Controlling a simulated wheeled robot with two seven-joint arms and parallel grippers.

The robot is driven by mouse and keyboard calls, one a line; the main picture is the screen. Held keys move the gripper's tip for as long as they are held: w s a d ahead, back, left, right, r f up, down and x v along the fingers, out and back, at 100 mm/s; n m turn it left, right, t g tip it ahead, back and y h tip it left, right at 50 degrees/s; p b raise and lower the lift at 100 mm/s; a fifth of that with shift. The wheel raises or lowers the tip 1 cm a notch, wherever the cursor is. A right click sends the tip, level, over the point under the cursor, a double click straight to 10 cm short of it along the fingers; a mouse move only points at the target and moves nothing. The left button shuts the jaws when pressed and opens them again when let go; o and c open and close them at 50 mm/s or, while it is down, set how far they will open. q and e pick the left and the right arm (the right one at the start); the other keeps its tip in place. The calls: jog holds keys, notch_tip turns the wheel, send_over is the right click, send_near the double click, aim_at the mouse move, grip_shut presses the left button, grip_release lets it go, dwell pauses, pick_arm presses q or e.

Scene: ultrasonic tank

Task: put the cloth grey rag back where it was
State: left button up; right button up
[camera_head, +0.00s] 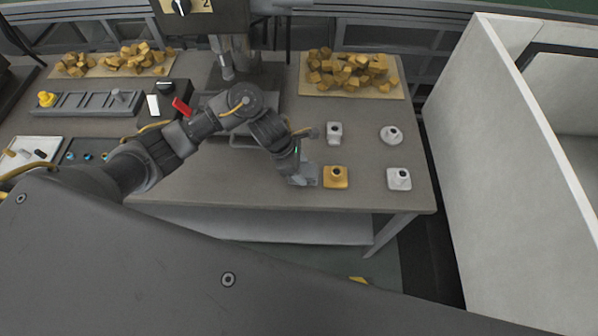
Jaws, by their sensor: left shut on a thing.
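My left gripper (297,176) reaches over the front of the grey table (225,180), pointing down, just left of a yellow block-shaped part (335,177). It is shut on a small grey thing (310,175) that looks like the cloth grey rag, though its outline is small and partly hidden by the fingers. I cannot tell whether it touches the table top. My right gripper is not in view.
White parts stand on the table's right side (399,179), (391,135), (334,133). Boards with heaped yellow pieces lie at the back left (112,62) and back right (350,75). A white-walled enclosure (500,150) stands right of the table. Bare table lies left of my gripper.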

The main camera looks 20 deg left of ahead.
pick_arm(q)
jog(key=shift+w+a+f, duration=0.25)
jog(key=shift+f, duration=0.15)
notch_tip(320, 180, down, 3)
jog(key=shift+w+a+r+p, duration=0.1)
jog(key=shift+a+r+p, duration=0.05)
jog(key=shift+p, duration=0.45)
jog(key=shift+f, duration=0.4)
jog(key=o, duration=1)
jog(key=shift+o, duration=0.2)
jog(key=v, duration=1.2)
jog(key=shift+b, duration=0.35)
